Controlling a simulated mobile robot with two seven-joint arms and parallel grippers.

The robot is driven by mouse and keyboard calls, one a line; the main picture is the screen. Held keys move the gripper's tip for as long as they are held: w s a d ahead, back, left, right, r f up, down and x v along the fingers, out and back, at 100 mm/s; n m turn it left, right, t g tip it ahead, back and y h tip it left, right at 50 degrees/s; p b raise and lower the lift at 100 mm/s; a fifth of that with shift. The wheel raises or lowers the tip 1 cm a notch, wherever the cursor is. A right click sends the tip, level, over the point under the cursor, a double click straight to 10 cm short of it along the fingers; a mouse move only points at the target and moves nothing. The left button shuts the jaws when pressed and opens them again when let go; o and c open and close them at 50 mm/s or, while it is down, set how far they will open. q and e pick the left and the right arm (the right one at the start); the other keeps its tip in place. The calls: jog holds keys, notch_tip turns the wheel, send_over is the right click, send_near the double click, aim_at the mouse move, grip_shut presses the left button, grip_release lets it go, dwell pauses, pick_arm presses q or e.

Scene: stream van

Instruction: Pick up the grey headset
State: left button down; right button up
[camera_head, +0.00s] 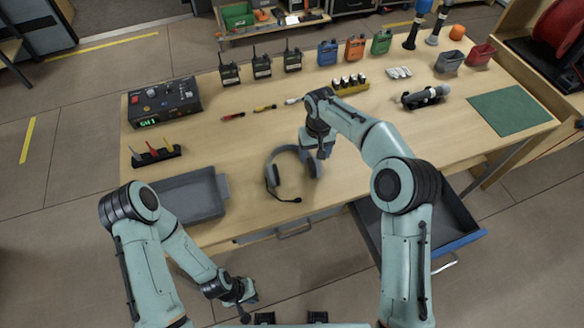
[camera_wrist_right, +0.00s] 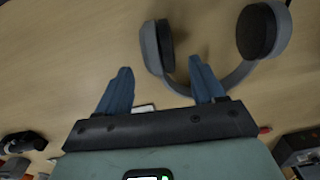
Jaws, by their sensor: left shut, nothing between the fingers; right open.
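The grey headset (camera_head: 272,172) lies on the wooden table near its front edge, in the middle, with a thin microphone boom pointing toward the front. My right gripper (camera_head: 322,152) is open and empty beside and above the headset's right side, partly covering it. In the right wrist view, the headset (camera_wrist_right: 236,76) shows its band and two dark ear pads. There one blue finger of my right gripper (camera_wrist_right: 161,85) overlaps the band; I cannot tell whether they touch. My left gripper (camera_head: 242,296) is shut and empty, low in front of the table.
A grey tray (camera_head: 222,184) lies left of the headset. An open drawer (camera_head: 455,224) juts out at the front right. A black control box (camera_head: 165,101), several radios (camera_head: 262,66) and a battery rack (camera_head: 350,88) stand farther back. The table around the headset is mostly clear.

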aim_at(313, 158)
jog(key=f, duration=0.5)
jog(key=shift+w+a+f, duration=0.1)
jog(key=shift+w+f, duration=0.25)
jog(key=shift+f, duration=0.05)
jog(key=shift+r, duration=0.1)
jog(key=c, duration=1.2)
jog(key=shift+o, duration=0.2)
jog(key=shift+r, duration=0.1)
